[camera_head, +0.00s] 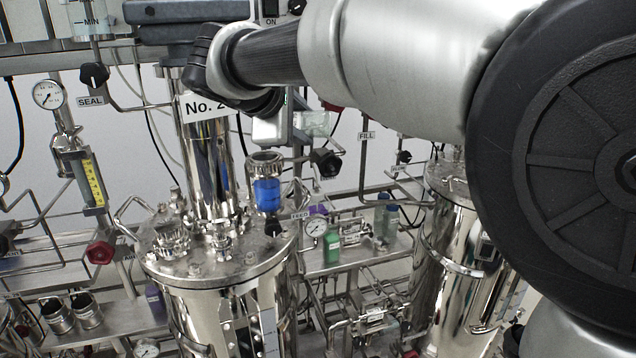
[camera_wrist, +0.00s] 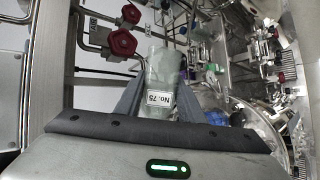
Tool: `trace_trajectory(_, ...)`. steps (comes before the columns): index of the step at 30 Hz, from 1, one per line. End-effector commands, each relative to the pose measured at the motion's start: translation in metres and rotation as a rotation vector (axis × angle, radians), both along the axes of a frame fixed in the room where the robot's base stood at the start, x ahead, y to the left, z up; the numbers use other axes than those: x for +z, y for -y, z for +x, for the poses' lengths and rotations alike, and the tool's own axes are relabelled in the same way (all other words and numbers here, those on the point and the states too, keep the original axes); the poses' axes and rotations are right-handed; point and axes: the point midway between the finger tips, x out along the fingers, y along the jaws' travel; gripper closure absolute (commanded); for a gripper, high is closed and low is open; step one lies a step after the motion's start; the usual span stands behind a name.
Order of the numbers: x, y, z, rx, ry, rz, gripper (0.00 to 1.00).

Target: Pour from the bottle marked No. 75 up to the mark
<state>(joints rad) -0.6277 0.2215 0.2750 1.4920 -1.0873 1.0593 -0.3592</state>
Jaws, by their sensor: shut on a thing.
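In the wrist view my gripper (camera_wrist: 160,100) is shut on a pale grey-green translucent bottle (camera_wrist: 165,68) whose white label reads No. 75. The label appears upside down there. In the head view my arm hides much of the gripper, and a pale translucent piece, apparently the bottle (camera_head: 313,123), shows behind it. Below stands a steel vessel (camera_head: 225,315) labelled No. 2, the rest of its sign hidden. I cannot make out a fill mark or the bottle's liquid level.
A green bottle (camera_head: 332,246) and a purple one (camera_head: 156,300) stand on steel shelves. Red knobs (camera_wrist: 122,43), pipes and a pressure gauge (camera_head: 48,94) crowd the left. A second steel vessel (camera_head: 452,240) is at the right. Little room is free around the lid.

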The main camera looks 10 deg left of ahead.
Motion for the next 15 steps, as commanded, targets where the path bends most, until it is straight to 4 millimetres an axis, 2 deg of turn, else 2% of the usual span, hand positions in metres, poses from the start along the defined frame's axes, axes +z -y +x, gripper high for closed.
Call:
trace_trajectory(6,-0.0006,0.0012,0.0004,-0.002,-0.005,0.019,0.91)
trace_trajectory(12,-0.0078,0.0033,0.0008,-0.005,-0.076,0.265,0.91)
trace_trajectory(15,-0.0092,0.0014,0.0004,-0.002,-0.096,0.331,0.91)
